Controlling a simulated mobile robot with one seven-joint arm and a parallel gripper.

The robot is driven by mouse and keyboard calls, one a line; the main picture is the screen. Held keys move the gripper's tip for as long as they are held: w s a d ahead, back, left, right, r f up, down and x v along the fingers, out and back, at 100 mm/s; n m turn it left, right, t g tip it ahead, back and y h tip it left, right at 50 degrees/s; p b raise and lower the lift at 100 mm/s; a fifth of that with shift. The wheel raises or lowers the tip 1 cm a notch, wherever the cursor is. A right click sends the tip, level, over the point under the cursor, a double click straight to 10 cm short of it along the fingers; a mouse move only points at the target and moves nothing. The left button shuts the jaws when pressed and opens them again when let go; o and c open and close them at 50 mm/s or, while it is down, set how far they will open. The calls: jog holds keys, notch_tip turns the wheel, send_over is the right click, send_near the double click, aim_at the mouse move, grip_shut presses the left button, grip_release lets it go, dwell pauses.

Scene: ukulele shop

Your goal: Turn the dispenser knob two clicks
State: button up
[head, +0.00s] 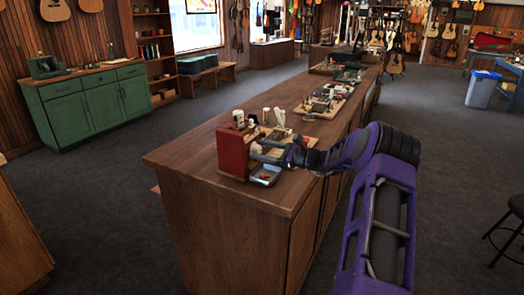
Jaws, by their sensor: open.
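The dispenser, a red box (232,154), stands upright on the near end of the wooden counter. A small blue-grey tray (265,176) sits at its right side, low on the counter top. My purple arm reaches in from the lower right. My gripper (259,153) is open, with its fingers close to the right face of the red box. The knob cannot be made out; the fingers cover that part of the box. I cannot tell whether the fingers touch the box or are around the knob.
The counter (195,163) is clear at its near left end. Small bottles (266,115) stand just behind the dispenser, and a board with small items (325,103) lies further back. A green cabinet (85,105) stands at left, a stool (515,205) at right.

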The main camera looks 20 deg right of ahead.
jog(key=v, duration=1.7)
jog(key=shift+s+b, duration=0.2)
jog(key=shift+b, duration=0.15)
